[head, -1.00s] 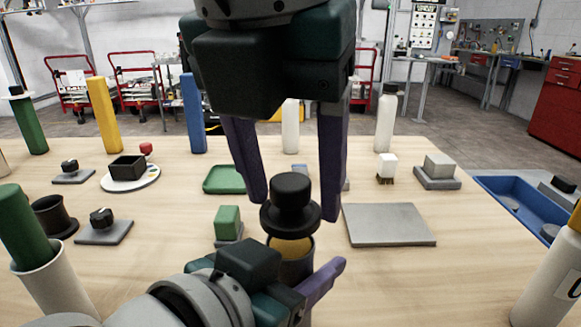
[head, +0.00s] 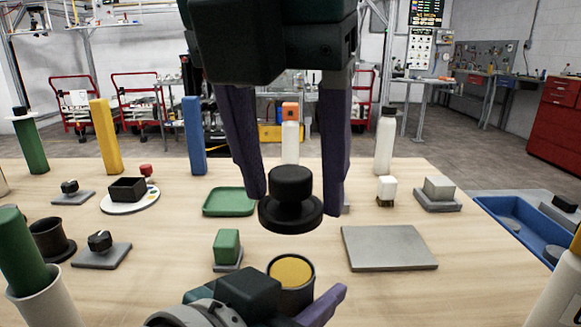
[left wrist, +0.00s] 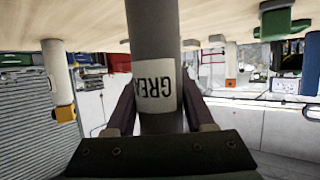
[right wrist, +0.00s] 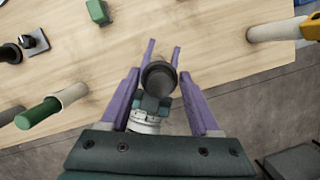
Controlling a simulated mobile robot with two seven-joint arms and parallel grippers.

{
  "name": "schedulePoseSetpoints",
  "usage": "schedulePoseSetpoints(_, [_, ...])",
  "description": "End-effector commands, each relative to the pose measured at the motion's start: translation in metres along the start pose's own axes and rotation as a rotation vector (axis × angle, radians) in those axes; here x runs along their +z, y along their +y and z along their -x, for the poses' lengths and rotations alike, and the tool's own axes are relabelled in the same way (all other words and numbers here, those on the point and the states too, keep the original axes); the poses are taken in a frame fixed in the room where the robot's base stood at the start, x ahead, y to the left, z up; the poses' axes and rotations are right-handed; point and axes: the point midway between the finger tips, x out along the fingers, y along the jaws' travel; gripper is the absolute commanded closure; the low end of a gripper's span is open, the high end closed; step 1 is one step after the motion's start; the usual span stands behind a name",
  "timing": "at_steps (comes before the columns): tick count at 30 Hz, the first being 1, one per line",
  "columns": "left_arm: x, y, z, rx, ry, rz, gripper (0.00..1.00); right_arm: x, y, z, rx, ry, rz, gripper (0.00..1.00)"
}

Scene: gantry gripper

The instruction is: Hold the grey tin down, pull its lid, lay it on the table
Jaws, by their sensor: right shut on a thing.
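The grey tin (head: 303,297) stands upright on the table, its top uncovered and a yellow fill (head: 291,271) showing. In the left wrist view the tin (left wrist: 153,40) stands between the fingers, its label partly reading "GREA". My left gripper (head: 300,303) is low at the tin, its fingers against both sides. The black lid (head: 290,213) with its knob is held by my right gripper (head: 292,203), level and clear above the tin. In the right wrist view the lid (right wrist: 158,76) hides the tin beneath.
A flat grey plate (head: 389,248) lies right of the tin. A green block (head: 227,245) on a grey base is close on the left, with a green tray (head: 229,202) behind. A blue tray (head: 522,225) is at the right. Table between plate and blue tray is clear.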

Motion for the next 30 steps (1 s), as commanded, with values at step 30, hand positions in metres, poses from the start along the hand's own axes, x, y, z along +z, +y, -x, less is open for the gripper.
schedulePoseSetpoints(30, [0.001,0.0,0.07,0.0,-0.001,-0.002,0.12,0.0,0.0,0.0,0.0,0.0,0.0,0.89])
